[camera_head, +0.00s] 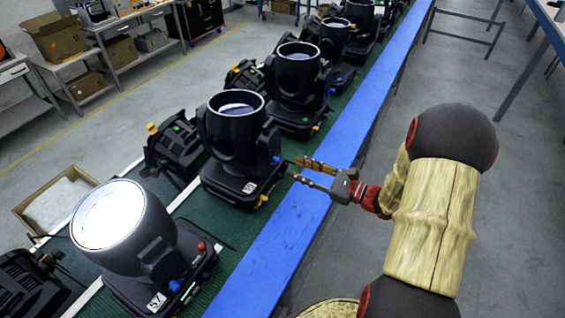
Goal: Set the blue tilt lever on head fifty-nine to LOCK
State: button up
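The second moving head (233,140) from the front stands upright on the green belt. Its base bears a small number label (250,187), too small to read surely. A small blue part (276,159) shows on its right side, and a yellow part (263,200) sits low on the base. I cannot read the blue part's setting or any LOCK marking. My gripper (296,168) is just right of this head, over the blue rail, with its two fingers apart and pointing left toward the blue part. Nothing shows between the fingers, and a small gap seems to separate them from the head.
The front head (160,262), labelled 57, has a bright lens and red, green and blue parts. More heads (296,85) stand behind in a row. A blue rail (270,260) edges the belt. Grey floor lies right. An open carton (62,205) is left.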

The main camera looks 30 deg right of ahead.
aim_at(280, 161)
jog(key=shift+x, duration=3.1)
jog(key=shift+s, duration=0.1)
jog(key=shift+c, duration=0.9)
grip_shut()
